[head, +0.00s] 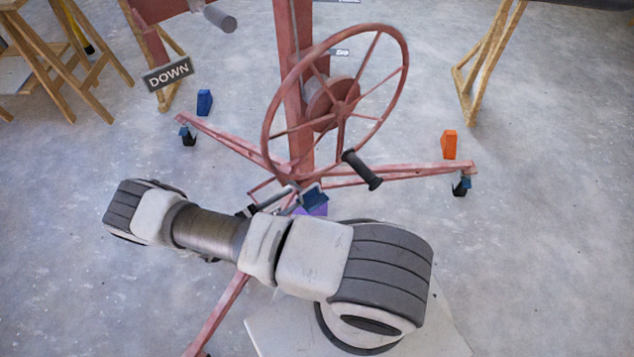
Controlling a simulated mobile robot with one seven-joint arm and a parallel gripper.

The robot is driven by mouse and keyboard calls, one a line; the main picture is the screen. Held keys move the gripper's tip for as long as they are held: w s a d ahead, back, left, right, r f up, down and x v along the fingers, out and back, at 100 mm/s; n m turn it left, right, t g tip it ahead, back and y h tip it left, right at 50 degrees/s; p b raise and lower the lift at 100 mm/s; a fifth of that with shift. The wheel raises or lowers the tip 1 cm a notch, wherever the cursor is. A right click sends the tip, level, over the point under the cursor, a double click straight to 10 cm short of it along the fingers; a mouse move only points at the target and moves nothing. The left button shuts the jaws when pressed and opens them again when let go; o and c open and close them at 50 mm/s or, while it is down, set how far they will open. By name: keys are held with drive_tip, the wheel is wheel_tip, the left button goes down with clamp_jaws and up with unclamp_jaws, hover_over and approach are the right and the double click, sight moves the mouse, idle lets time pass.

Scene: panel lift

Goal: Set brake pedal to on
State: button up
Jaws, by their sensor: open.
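The red panel lift (294,60) stands ahead of me, with a large spoked handwheel (402,90) on its mast. No part is marked as the brake pedal, so I cannot tell which it is or how it is set. A blue piece (314,197) shows low by the mast foot, beside a slanted grey bar, partly hidden by my arm. Blue parts also show at the left caster (187,133) and right caster (462,185). My arm crosses the lower middle of the view, above the floor. I cannot make out my gripper; the arm's end is hidden.
The handwheel's black grip (362,170) juts toward me. A blue block (204,102) and an orange block (449,144) are near the lift's legs. A DOWN sign (167,73) hangs upper left. Wooden trestles (70,55) stand behind. Floor at far right is clear.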

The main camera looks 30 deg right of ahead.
sight(315, 184)
drive_tip(key=d, duration=0.6)
drive_tip(key=w+d, duration=0.1)
drive_tip(key=d, duration=0.3)
drive_tip(key=shift+b, duration=0.3)
drive_tip(key=shift+a, duration=0.1)
drive_tip(key=shift+c, duration=0.2)
clamp_jaws()
drive_tip(key=shift+w, duration=0.1)
drive_tip(key=shift+w+a, duration=0.15)
idle(0.3)
